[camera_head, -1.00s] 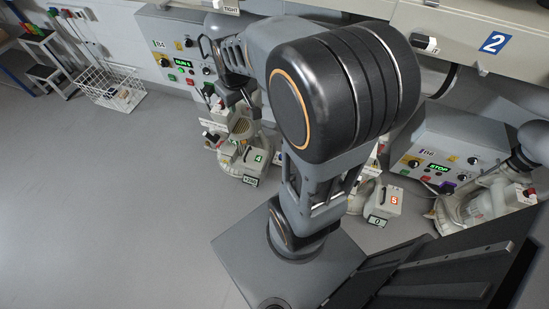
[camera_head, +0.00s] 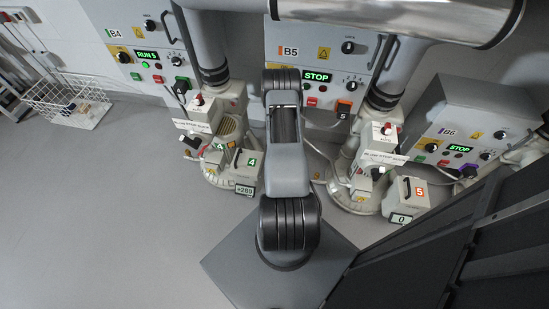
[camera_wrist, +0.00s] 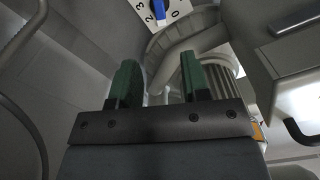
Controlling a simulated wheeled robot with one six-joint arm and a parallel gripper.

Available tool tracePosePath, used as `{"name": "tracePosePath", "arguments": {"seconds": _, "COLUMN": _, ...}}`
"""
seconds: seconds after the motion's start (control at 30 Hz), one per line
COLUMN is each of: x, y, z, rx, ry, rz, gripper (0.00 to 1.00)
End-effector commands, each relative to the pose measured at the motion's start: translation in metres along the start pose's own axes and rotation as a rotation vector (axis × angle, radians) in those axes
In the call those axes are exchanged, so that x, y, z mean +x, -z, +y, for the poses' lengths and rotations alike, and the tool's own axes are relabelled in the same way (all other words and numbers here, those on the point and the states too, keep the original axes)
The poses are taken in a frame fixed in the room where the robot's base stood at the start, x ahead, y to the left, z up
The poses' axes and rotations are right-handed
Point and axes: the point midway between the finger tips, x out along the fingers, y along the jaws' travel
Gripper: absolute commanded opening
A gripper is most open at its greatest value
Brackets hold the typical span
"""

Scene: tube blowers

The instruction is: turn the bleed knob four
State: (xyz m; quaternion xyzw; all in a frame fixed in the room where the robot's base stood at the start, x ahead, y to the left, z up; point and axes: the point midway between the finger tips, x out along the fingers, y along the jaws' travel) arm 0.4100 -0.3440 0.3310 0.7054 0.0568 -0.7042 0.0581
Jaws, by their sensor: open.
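My gripper (camera_wrist: 160,76) shows in the wrist view with its two green fingers apart and nothing between them. A blue knob (camera_wrist: 159,9) on a white dial with black numbers is at the top edge of the wrist view, beyond the fingertips and apart from them; it is partly cut off. I cannot tell which station this dial belongs to. My arm hides my gripper there.
The B5 panel (camera_head: 301,40) shows STOP behind my arm, with its own blower (camera_head: 371,150) and a 5 box (camera_head: 405,195). The B6 panel (camera_head: 470,118) is to the right. A large pipe (camera_head: 400,18) crosses the top. A wire basket (camera_head: 66,103) stands at left; the left floor is clear.

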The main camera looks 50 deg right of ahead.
Motion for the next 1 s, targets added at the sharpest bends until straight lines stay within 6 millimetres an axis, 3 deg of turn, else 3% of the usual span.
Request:
{"name": "tracePosePath", "arguments": {"seconds": 0.4, "x": 0.080, "y": -0.003, "z": -0.001, "rx": 0.001, "ry": 0.003, "rz": -0.002, "gripper": 0.43}}
{"name": "tracePosePath", "arguments": {"seconds": 0.6, "x": 0.111, "y": -0.002, "z": -0.001, "rx": 0.000, "ry": 0.003, "rz": -0.002, "gripper": 0.43}}
{"name": "tracePosePath", "arguments": {"seconds": 0.8, "x": 0.129, "y": -0.001, "z": -0.001, "rx": -0.002, "ry": 0.002, "rz": -0.002, "gripper": 0.43}}
{"name": "tracePosePath", "arguments": {"seconds": 1.0, "x": 0.135, "y": -0.001, "z": -0.001, "rx": -0.001, "ry": 0.002, "rz": -0.001, "gripper": 0.43}}
